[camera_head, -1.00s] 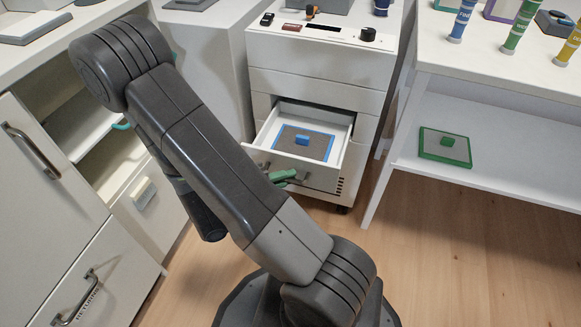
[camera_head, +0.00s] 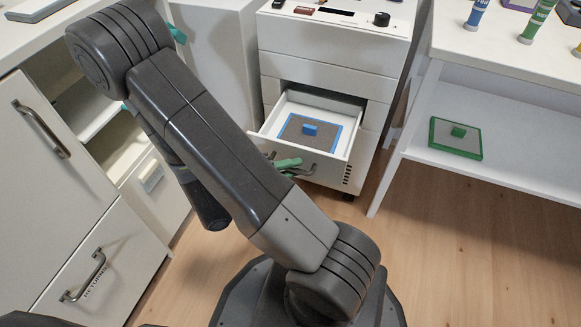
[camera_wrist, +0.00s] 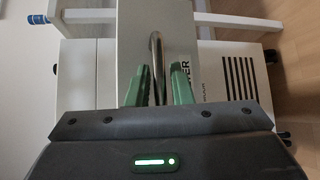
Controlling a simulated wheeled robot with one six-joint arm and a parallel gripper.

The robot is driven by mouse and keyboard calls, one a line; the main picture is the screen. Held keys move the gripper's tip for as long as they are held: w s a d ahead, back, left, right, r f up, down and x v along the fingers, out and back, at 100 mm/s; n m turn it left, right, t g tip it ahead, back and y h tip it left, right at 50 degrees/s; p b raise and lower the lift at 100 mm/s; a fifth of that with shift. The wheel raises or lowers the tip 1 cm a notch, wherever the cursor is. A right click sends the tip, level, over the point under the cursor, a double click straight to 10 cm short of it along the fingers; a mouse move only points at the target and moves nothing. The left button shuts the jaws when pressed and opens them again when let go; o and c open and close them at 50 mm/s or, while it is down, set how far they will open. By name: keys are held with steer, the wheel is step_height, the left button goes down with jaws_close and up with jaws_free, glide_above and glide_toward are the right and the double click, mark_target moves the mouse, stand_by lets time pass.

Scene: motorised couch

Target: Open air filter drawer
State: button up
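The air filter drawer (camera_head: 325,165) of the white cabinet stands pulled out in the head view. Inside lies a flat grey filter (camera_head: 308,134) with a blue border and a blue block handle. My gripper (camera_head: 288,166) is at the drawer's front, partly hidden behind my arm. In the wrist view my gripper (camera_wrist: 160,68) has its two green fingers on either side of the metal drawer handle (camera_wrist: 156,48). The fingers are apart, with a gap showing beside the bar, so it looks open around it.
A white table (camera_head: 480,50) with a lower shelf stands at the right; a green-framed panel (camera_head: 455,138) lies on that shelf. White cabinets with handles (camera_head: 85,275) stand at the left. Wooden floor (camera_head: 450,260) is clear at the front right.

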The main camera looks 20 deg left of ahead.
steer(key=p+v, duration=0.3)
steer(key=v, duration=1)
steer(key=shift+s+a, duration=0.25)
steer(key=b+x, duration=0.3)
steer(key=x, duration=1.1)
